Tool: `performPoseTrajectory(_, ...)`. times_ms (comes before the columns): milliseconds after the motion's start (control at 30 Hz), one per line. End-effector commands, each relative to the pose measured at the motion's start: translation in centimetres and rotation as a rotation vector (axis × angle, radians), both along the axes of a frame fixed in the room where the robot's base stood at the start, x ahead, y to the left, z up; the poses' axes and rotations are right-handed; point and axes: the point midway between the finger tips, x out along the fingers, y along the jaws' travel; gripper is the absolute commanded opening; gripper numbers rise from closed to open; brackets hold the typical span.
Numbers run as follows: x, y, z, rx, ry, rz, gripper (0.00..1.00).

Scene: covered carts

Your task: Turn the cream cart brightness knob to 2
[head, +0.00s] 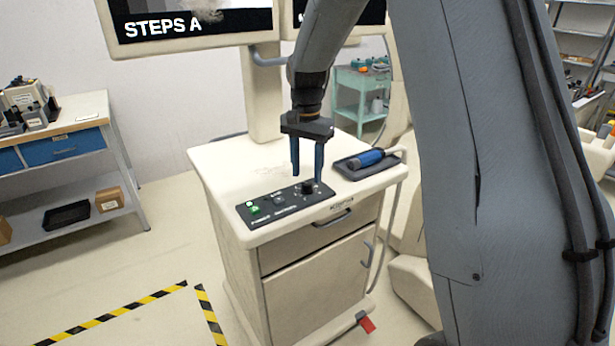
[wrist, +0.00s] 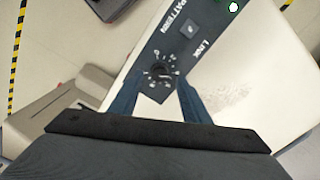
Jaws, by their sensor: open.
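The cream cart (head: 318,240) stands in the middle of the head view with a black control panel (head: 271,205) along its top front edge. The brightness knob (head: 308,187) is a small black round knob at the panel's right end. In the wrist view the knob (wrist: 160,73) sits inside a ring of white marks; its pointer setting is too small to read. My gripper (head: 307,178) is open and points down over the knob. In the wrist view its two fingers (wrist: 158,92) lie either side of the knob's end of the panel; whether they touch it I cannot tell.
A green lit button (head: 254,209) and a dark switch (wrist: 189,29) share the panel. A dark tray with a blue-handled tool (head: 367,158) lies right on the cart top. A monitor (head: 190,22) stands behind. Bare cart top lies left of my gripper.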

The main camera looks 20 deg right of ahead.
Motion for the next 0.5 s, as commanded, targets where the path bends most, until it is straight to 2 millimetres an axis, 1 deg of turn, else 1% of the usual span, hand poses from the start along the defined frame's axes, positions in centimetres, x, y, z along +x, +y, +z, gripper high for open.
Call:
performPoseTrajectory(100, -0.1, 0.0, -1.6, 0.000, 0.004, 0.000, 0.43)
performPoseTrajectory(200, -0.1, 0.0, -2.5, 0.000, 0.001, 0.001, 0.43)
performPoseTrajectory(333, -0.1, 0.0, -3.2, 0.000, 0.000, 0.001, 0.43)
performPoseTrajectory(500, 0.0, 0.0, -3.3, 0.000, -0.001, 0.001, 0.43)
